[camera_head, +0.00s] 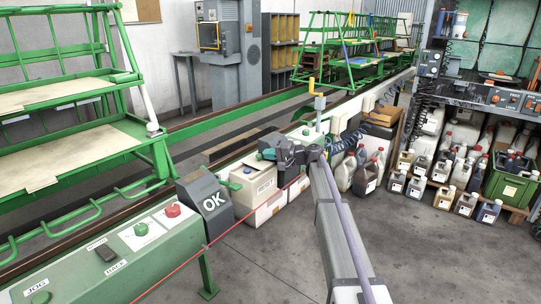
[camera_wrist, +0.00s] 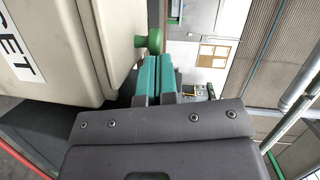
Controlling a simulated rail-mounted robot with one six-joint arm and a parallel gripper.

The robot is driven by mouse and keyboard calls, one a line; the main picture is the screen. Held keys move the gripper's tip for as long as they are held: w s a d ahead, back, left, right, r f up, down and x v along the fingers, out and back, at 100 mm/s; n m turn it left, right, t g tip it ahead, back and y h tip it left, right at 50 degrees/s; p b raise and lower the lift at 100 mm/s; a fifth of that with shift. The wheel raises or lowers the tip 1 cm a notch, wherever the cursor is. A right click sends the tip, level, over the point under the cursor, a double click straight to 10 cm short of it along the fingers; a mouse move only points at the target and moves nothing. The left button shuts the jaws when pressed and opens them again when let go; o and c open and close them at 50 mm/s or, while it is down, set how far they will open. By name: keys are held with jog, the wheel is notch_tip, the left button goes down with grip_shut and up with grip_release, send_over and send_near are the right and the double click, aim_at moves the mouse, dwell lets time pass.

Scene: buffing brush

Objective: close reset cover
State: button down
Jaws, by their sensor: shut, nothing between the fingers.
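A beige box (camera_head: 257,184) with a label stands just below my gripper in the head view. In the wrist view the box (camera_wrist: 55,45) fills the upper left, and its label shows the letters "ET". A green round knob (camera_wrist: 149,42) sticks out beside the box there, just past my fingertips. My gripper (camera_head: 264,154) is shut and empty, its teal fingers (camera_wrist: 155,78) together close to the box's edge. I cannot tell whether the fingers touch the box or the knob. I cannot tell which part is the cover's lid or hinge.
A green console with a red button (camera_head: 173,211) and a green button (camera_head: 141,229) is at the lower left. Canisters (camera_head: 368,176) stand behind on the right. The floor at right is free.

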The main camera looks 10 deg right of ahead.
aim_at(258, 168)
jog(key=s+a, duration=0.4)
jog(key=a, duration=0.1)
jog(key=shift+s, duration=0.2)
jog(key=p+v, duration=0.2)
jog(key=v, duration=0.8)
jog(key=s+a+f+n+g+h, duration=0.1)
jog(key=s+f+g+h, duration=0.3)
jog(key=s, duration=0.8)
jog(key=s+f+n+g+h, duration=0.2)
jog(key=s+f+h, duration=0.35)
jog(key=s, duration=0.65)
jog(key=s+a+f+n+g+h, duration=0.1)
jog(key=s+f+g+h, duration=0.3)
jog(key=s, duration=0.9)
notch_tip(258, 168, up, 22)
jog(key=a+t+p, duration=0.1)
jog(key=p, duration=2.1)
jog(key=shift+w, duration=0.3)
